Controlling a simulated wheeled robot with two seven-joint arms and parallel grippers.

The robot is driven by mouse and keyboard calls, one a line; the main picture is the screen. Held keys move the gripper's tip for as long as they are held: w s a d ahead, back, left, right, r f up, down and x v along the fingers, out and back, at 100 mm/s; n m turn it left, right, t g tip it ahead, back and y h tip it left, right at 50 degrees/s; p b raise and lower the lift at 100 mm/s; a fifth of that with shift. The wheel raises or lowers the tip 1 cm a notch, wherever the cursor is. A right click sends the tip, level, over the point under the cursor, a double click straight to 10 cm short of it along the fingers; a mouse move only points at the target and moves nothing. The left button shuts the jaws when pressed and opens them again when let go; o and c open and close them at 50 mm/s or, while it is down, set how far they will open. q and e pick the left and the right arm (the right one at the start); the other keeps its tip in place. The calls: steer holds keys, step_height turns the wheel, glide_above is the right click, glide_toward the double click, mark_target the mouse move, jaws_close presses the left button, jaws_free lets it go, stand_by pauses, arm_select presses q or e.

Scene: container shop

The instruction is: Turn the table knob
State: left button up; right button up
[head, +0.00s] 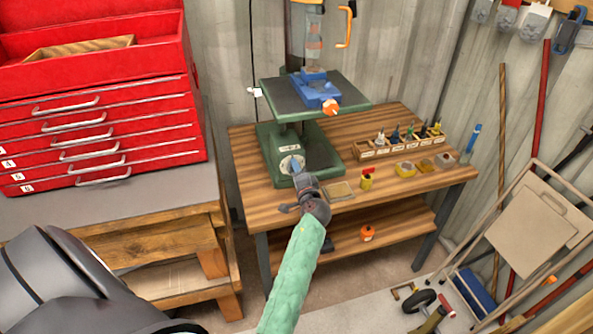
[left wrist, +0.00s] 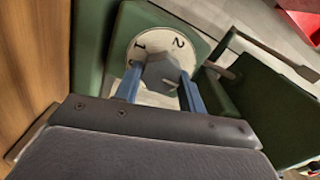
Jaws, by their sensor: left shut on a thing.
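The dial also shows in the head view (head: 286,164), on the front of the green drill press base (head: 270,150) on the wooden workbench (head: 255,182). My left gripper (head: 296,170) reaches it from the front. In the left wrist view its two blue fingers (left wrist: 160,92) stand on either side of the knob and are shut on it. The gripper hides part of the dial. My right gripper is not in view.
The green drill press table (head: 345,91) with a blue vise (head: 315,88) overhangs the knob. A red tool chest (head: 100,130) stands at left on another bench. Small bottles in a wooden rack (head: 365,152) and a yellow container (head: 367,182) stand to the right.

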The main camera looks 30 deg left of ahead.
arm_select(q)
steer(key=shift+d, duration=0.1)
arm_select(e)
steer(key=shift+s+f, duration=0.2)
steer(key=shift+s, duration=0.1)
arm_select(q)
steer(key=o, duration=0.8)
steer(key=shift+o, duration=0.8)
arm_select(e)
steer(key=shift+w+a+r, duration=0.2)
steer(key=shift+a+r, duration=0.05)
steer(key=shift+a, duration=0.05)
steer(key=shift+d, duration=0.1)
